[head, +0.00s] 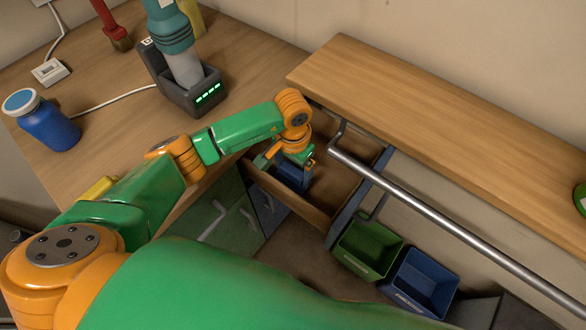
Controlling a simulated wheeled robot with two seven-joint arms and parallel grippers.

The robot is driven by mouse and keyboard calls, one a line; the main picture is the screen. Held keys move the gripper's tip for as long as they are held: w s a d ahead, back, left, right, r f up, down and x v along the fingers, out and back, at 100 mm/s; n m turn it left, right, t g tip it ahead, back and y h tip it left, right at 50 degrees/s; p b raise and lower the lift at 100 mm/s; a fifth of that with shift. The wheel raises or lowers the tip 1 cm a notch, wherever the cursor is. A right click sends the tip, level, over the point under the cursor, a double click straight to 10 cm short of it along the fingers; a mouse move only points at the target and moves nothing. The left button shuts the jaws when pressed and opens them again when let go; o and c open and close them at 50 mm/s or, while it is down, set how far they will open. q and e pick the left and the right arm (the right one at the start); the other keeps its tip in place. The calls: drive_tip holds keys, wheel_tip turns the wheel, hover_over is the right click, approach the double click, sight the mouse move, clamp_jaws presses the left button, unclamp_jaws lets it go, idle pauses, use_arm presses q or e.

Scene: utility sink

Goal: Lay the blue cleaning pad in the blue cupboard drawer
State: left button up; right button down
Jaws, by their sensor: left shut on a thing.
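The blue cupboard drawer (303,208) is pulled open below the wooden shelf; its wooden side and blue-grey front show. My left gripper (294,166) reaches down into the drawer opening from above, pointing downward. It is shut on the blue cleaning pad (293,180), a small dark blue piece partly covered by the fingers. The pad is within the drawer's outline; I cannot tell whether it touches the drawer floor. My right gripper is not in view.
A metal rail (440,215) runs under the shelf (430,110), close to the drawer. Green (368,250) and blue (420,283) bins stand below at right. The counter holds a blue jar (48,122) and a dark charging dock (190,93) with a teal device.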

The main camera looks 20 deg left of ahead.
sight(293, 169)
use_arm(q)
drive_tip(key=shift+f, duration=0.55)
drive_tip(key=o, duration=1.1)
drive_tip(key=shift+r, duration=0.45)
wheel_tip(293, 169, up, 12)
drive_tip(key=shift+f+b, duration=0.25)
drive_tip(key=shift+b, duration=0.5)
